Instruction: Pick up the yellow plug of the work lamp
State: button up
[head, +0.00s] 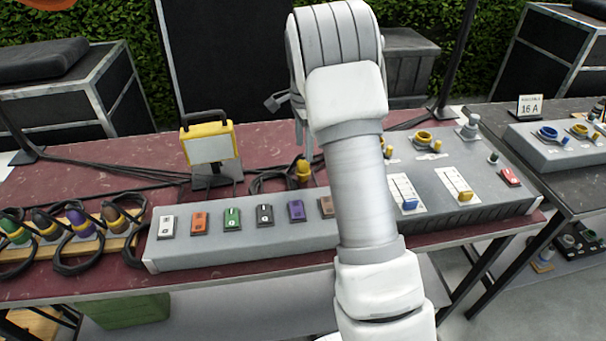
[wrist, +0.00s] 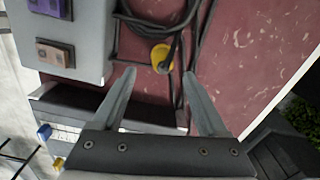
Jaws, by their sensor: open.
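The yellow plug (head: 303,170) stands on the dark red table behind the grey panel, with black cable around it. In the wrist view the yellow plug (wrist: 161,60) shows from above, with a dark cable running over part of it. My gripper (wrist: 159,73) is open and empty; in the picture the plug lies between and just beyond its fingertips. The height of the fingertips over the plug is hard to tell. In the head view my arm hides much of the gripper. The yellow-framed work lamp (head: 208,150) stands left of the plug.
A grey control box (head: 450,165) with knobs and sliders is on the right. Several coloured plugs with looped cables stand at far left. Black cables cross the table (head: 110,190) near the lamp.

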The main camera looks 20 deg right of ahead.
aim_at(303, 155)
jog(key=shift+w+a+f, duration=0.1)
jog(key=shift+w+f, duration=0.05)
jog(key=shift+f, duration=1.55)
jog(key=shift+w+f, duration=0.1)
jog(key=shift+f, duration=1.6)
grip_shut()
